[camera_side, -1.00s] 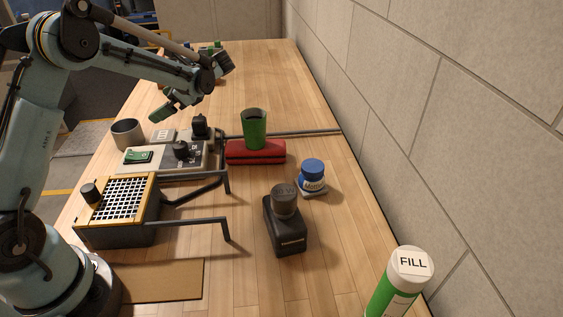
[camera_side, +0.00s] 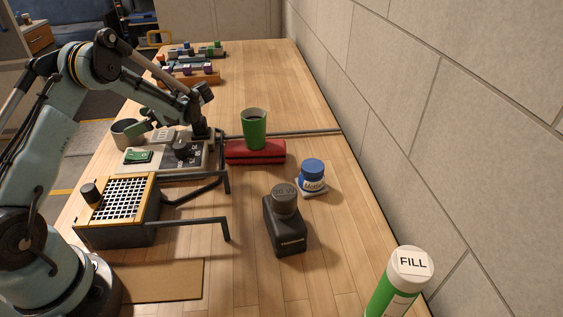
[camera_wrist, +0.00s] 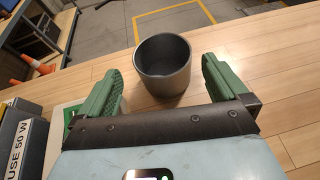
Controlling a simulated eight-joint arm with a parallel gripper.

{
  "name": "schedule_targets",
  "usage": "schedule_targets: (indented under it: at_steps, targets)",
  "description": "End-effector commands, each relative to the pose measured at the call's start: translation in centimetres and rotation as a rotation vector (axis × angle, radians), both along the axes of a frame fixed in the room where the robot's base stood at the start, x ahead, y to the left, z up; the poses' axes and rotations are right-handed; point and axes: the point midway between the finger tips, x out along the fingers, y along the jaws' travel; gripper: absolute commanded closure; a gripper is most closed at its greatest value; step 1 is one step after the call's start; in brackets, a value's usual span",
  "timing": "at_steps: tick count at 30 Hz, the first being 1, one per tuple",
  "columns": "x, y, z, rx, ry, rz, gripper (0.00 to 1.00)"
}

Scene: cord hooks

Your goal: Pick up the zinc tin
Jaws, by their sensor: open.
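The zinc tin is a plain grey open-topped cylinder, upright on the wooden bench at the left in the side view (camera_side: 125,136). In the wrist view the tin (camera_wrist: 163,75) stands in the upper middle, and its inside looks empty. My gripper (camera_wrist: 162,66) is open, with one green finger to each side of the tin in that picture and a visible gap on both sides. In the side view my gripper (camera_side: 140,128) is at the tin's right edge and partly covers it. I cannot tell whether the fingertips are below the tin's rim.
A green cup (camera_side: 254,130) sits on a red block (camera_side: 262,153) to the right. A grid-topped box (camera_side: 118,233) is nearer. In the wrist view, bench is clear right of the tin.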

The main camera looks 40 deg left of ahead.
Motion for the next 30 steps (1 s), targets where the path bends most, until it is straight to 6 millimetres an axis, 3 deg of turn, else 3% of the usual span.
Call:
schedule_targets:
  at_steps: [12,20,30]
  targets:
    - [-2.5,3.6,-1.6,0.0,0.0,0.002,0.0]
    - [-2.8,4.1,-1.8,0.001,-0.001,0.0,0.0]
    - [-2.8,4.0,-1.8,0.001,-0.001,0.0,0.48]
